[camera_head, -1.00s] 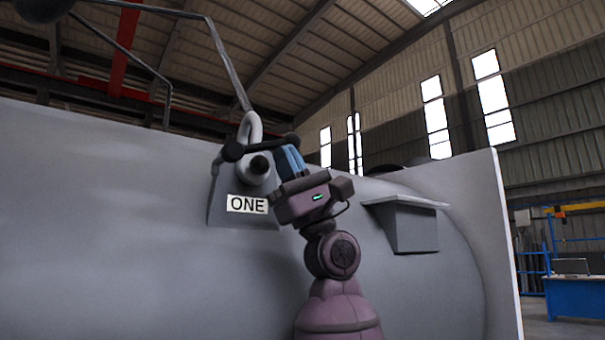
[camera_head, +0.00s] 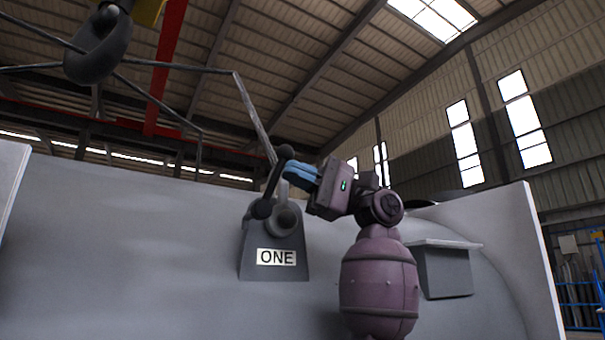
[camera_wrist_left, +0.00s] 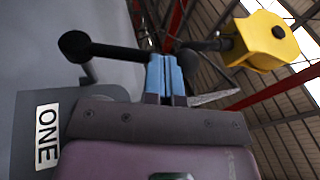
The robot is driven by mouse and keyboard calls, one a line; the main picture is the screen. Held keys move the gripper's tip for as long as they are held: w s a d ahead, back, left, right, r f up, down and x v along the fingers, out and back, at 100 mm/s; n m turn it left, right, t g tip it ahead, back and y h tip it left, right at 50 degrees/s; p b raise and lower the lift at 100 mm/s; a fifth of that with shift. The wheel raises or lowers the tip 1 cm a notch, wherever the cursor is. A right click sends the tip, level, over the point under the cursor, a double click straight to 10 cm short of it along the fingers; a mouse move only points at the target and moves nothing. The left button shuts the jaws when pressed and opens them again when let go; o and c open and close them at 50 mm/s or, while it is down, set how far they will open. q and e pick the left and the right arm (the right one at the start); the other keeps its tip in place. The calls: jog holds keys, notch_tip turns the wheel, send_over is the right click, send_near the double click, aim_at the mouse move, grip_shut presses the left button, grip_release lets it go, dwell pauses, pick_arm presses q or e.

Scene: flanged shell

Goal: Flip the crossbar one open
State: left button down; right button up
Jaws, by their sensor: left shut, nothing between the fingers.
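Crossbar one (camera_head: 272,182) is a dark bar with a knob at each end, on a grey bracket (camera_head: 258,250) labelled ONE. In the head view it stands steeply tilted, upper end to the right. My left gripper (camera_head: 290,169) comes from the right, its blue fingers shut and empty beside the upper end of the bar. In the left wrist view the fingers (camera_wrist_left: 165,72) are together against or just in front of the crossbar (camera_wrist_left: 118,51); contact is not certain. The right gripper is not in view.
The bracket stands on a large grey shell (camera_head: 130,240) with an upright flange (camera_head: 535,260) at right. A small ledge (camera_head: 447,270) juts out right of my arm. A dark hook (camera_head: 98,52) hangs at upper left; its yellow block (camera_wrist_left: 263,42) shows in the wrist view.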

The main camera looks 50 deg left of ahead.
aim_at(284, 156)
pick_arm(q)
jog(key=s+t, duration=0.1)
jog(key=s+r+t+h+p, duration=0.1)
jog(key=shift+r+n+t+p, duration=0.25)
jog(key=shift+n+t+p, duration=0.05)
jog(key=shift+n+t, duration=0.1)
jog(key=shift+s+a, duration=0.1)
jog(key=shift+s, duration=0.25)
jog(key=shift+p, duration=0.3)
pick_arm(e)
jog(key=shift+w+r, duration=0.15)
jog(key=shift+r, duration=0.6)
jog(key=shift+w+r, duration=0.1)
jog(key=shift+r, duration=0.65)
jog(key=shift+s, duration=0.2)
